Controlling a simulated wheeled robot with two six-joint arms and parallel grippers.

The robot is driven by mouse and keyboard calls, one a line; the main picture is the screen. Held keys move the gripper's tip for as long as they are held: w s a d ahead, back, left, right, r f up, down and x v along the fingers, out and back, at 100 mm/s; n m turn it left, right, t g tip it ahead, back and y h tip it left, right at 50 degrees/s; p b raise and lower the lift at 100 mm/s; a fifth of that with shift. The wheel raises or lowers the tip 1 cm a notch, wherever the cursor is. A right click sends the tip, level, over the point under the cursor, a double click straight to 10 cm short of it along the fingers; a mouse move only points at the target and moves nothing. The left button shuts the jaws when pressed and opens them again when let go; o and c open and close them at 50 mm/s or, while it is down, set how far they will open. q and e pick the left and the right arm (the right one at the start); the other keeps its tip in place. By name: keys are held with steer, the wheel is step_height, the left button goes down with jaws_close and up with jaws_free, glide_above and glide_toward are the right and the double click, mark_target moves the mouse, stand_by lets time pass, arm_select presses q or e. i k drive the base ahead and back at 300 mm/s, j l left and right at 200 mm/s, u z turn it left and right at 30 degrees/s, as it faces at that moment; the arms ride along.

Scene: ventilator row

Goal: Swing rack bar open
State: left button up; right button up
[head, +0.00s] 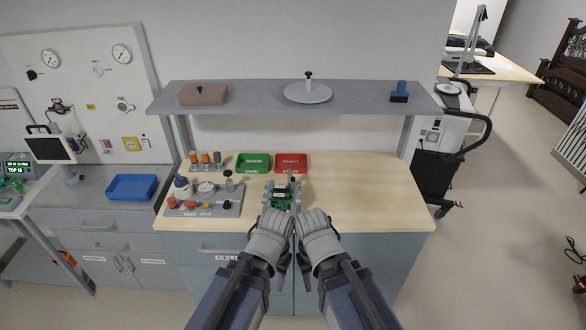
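A small grey rack (269,190) holding a green board stands near the front middle of the wooden bench. A short grey upright part (291,177) rises at its back right; I cannot tell whether this is the rack's bar or how the bar is set. My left gripper (271,226) and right gripper (309,221) are side by side, close together at the bench's front edge, just in front of the rack. They cover its lower front in this view. Their fingertips are hidden or too small to make out, so I cannot tell whether they touch the rack or are open.
A green tray (254,171) and a red tray (291,171) lie behind the rack. A grey holder (179,211) with knobs and bottles stands to the left. A grey shelf (260,96) spans above the bench. The bench top (375,195) is clear on the right.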

mark_target(292, 178)
steer(key=i, duration=0.9)
